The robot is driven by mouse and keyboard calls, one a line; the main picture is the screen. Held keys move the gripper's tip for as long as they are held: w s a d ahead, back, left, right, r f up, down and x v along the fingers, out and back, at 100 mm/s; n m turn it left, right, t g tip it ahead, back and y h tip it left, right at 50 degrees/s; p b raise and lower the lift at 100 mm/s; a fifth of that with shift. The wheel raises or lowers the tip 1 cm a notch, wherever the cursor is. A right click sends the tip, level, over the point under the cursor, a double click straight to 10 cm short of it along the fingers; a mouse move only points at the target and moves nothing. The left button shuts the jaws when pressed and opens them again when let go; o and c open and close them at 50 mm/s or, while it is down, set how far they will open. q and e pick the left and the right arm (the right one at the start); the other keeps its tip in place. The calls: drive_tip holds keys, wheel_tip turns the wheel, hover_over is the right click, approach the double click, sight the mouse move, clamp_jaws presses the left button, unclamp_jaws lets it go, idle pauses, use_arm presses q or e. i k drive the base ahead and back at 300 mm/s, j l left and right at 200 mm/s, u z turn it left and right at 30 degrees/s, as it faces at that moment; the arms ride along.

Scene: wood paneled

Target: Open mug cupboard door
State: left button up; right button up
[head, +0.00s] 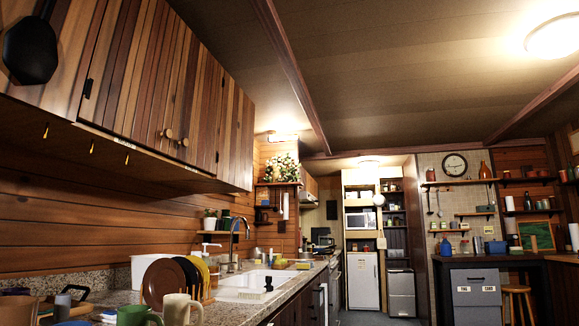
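A long wood-slatted wall cupboard (140,85) hangs at the upper left, above the counter. Its doors look shut. Two round wooden knobs sit close together low on neighbouring doors, one at the left (167,133) and one at the right (183,142). A small black hinge (88,88) shows near the cupboard's near end. I cannot tell which door is the mug cupboard's, and the inside is hidden. Neither of my grippers is in view.
Below, the granite counter (225,311) holds a green mug (138,316), a beige mug (181,309), a rack with plates (163,283) and a sink (248,284) with a tall faucet (234,240). Small hooks (92,147) hang under the cupboard. Open room lies right of the counter.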

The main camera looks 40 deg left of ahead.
sight(129, 90)
drive_tip(key=i+u, duration=0.2)
drive_tip(key=i, duration=0.25)
drive_tip(key=i+u, duration=0.15)
drive_tip(key=i, duration=0.3)
drive_tip(key=i+l+u, duration=0.2)
drive_tip(key=i, duration=0.25)
drive_tip(key=i+l+u, duration=0.2)
drive_tip(key=i, duration=0.2)
